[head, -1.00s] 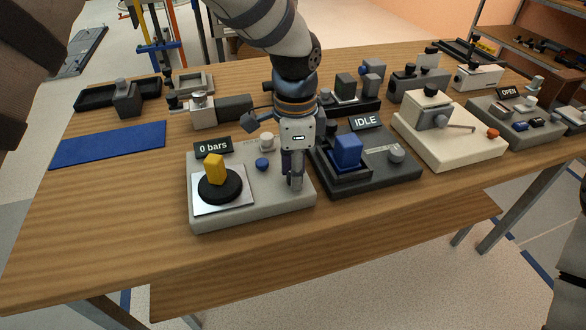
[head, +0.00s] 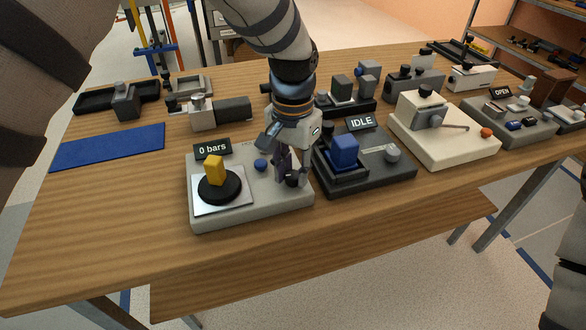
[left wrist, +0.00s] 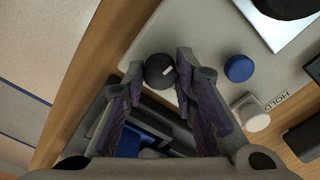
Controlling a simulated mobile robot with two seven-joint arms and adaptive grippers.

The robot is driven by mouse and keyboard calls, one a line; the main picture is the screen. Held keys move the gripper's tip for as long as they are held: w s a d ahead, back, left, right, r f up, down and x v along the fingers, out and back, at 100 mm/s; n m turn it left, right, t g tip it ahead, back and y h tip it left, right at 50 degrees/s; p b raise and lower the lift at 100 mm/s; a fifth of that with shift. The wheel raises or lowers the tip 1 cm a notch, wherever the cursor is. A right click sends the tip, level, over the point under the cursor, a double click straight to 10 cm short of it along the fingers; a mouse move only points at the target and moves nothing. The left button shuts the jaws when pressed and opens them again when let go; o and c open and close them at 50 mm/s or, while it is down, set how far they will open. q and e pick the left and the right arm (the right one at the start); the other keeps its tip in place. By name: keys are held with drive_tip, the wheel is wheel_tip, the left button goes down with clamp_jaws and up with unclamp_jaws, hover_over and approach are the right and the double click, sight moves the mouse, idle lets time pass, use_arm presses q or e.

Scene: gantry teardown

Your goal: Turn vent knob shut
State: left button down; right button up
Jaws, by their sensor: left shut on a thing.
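The vent knob looks to be the black round knob (left wrist: 159,71) with a white mark on top, at the front right of the pale grey station (head: 255,205). In the left wrist view it sits between the fingertips of my left gripper (left wrist: 160,76), which is shut on it. In the head view my left gripper (head: 291,179) points down at that corner, and its fingers partly hide the knob. A "0 bars" display (head: 212,150) stands at the station's back left. My right gripper is out of view.
A yellow block (head: 215,169) stands on a black disc at the left. The dark IDLE station (head: 400,178) is close on the right. The table front is clear.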

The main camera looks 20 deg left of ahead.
sight(293, 175)
use_arm(q)
drive_tip(key=shift+n, duration=0.5)
idle(0.3)
drive_tip(key=c, duration=1.3)
unclamp_jaws()
wheel_tip(293, 175, up, 12)
